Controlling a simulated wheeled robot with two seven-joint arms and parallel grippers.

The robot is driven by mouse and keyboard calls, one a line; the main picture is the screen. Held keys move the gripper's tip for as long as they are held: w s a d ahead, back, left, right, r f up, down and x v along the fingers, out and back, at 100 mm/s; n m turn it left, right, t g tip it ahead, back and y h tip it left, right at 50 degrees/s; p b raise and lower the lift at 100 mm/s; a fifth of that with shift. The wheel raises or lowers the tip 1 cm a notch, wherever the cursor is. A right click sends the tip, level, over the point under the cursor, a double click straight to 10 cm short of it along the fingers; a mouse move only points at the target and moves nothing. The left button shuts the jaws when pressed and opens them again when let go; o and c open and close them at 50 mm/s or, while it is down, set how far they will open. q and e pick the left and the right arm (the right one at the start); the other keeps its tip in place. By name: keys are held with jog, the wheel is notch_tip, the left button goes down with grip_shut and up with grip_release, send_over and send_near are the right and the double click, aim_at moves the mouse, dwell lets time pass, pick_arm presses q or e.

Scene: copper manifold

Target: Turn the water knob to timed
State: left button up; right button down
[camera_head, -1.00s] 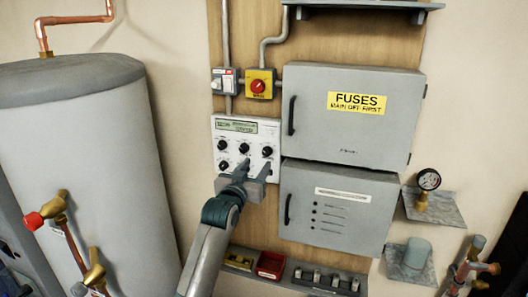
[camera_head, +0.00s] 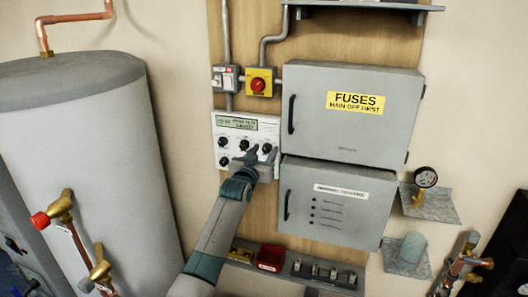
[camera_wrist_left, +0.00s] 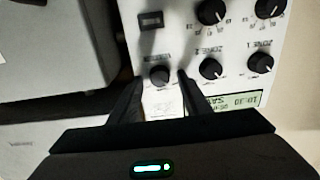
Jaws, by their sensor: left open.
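A white control panel (camera_head: 235,124) with a green display and several black knobs is on the wooden board. Its labels are too small to read, so I cannot tell which knob is the water knob. My left gripper (camera_head: 257,160) is in front of the panel's right side. In the left wrist view, where the panel appears upside down, my left gripper (camera_wrist_left: 160,78) is open. Its two fingers are on either side of the end knob (camera_wrist_left: 160,75) of the row nearest the display. That knob is the upper right one (camera_head: 267,148) in the head view. Contact cannot be told.
A grey fuse box (camera_head: 375,85) and a lower grey box (camera_head: 325,232) stand out just right of the panel. A red rotary switch (camera_head: 258,86) is above it. A red bin (camera_head: 270,257) is below. A grey tank (camera_head: 90,130) is at left.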

pick_arm(q)
jog(key=c, duration=1)
jog(key=shift+m, duration=0.3)
jog(key=shift+c, duration=0.2)
jog(key=shift+f+m+b, duration=0.1)
jog(key=shift+m+b, duration=0.6)
jog(key=shift+m, duration=0.2)
jog(key=shift+m+b, duration=0.5)
jog(key=shift+m, duration=0.6)
jog(key=shift+m+b, duration=0.3)
jog(key=shift+m, duration=1.8)
jog(key=shift+d, duration=0.1)
